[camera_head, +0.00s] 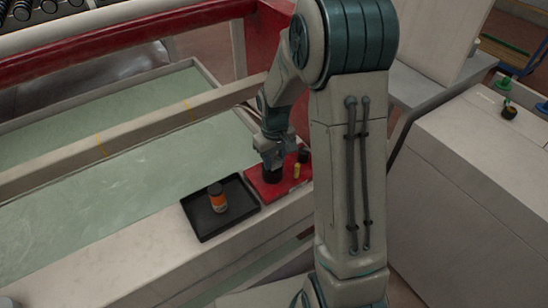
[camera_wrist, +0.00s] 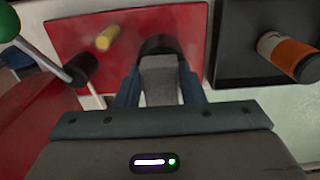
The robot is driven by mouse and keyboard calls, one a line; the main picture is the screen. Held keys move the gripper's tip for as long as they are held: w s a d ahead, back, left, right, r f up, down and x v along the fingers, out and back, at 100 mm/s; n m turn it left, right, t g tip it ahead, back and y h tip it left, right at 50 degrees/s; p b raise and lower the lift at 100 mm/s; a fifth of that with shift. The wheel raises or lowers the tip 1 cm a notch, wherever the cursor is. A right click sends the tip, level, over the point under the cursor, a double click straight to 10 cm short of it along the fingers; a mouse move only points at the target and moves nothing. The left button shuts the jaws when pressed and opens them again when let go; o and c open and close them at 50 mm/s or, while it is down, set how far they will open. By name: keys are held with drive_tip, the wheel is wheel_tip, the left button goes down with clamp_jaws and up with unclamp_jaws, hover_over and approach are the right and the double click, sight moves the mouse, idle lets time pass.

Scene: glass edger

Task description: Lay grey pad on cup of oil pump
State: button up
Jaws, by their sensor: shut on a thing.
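In the wrist view my gripper (camera_wrist: 160,75) is shut on a grey block-like piece, the grey pad (camera_wrist: 159,88), which sits between its two dark blue fingers. Just beyond the fingertips is a dark round cup-like thing (camera_wrist: 157,44) on the red mat (camera_wrist: 68,22). In the head view my gripper (camera_head: 270,160) is low over this dark thing (camera_head: 272,175). I cannot tell whether the pad touches it. A second black cylinder (camera_wrist: 82,67) stands at the mat's edge, near a rod with a green ball (camera_wrist: 8,22). I cannot tell for certain which one is the oil pump's cup.
A yellow cylinder (camera_head: 296,171) stands on the red mat close to my gripper. A black tray (camera_head: 190,213) holding an orange-and-black bottle (camera_head: 218,199) lies beside the mat. A beige rail (camera_head: 130,130) runs behind. The green glass bed (camera_head: 100,225) is clear.

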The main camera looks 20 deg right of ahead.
sight(275, 159)
drive_tip(key=shift+f, duration=0.5)
drive_tip(key=o, duration=1)
drive_tip(key=shift+r, duration=0.1)
drive_tip(key=shift+c, duration=0.2)
drive_tip(key=shift+r, duration=0.1)
wheel_tip(275, 159, up, 13)
drive_tip(key=p, duration=0.2)
drive_tip(key=s+r+m+t, duration=0.1)
drive_tip(key=s+r, duration=0.1)
drive_tip(key=s, duration=0.7)
drive_tip(key=s+r+m+t, duration=0.1)
drive_tip(key=s+r+m, duration=0.1)
drive_tip(key=s, duration=0.8)
drive_tip(key=shift+s+a+r+m, duration=0.3)
drive_tip(key=shift+a+r, duration=0.1)
drive_tip(key=shift+r, duration=0.25)
drive_tip(key=shift+r, duration=0.1)
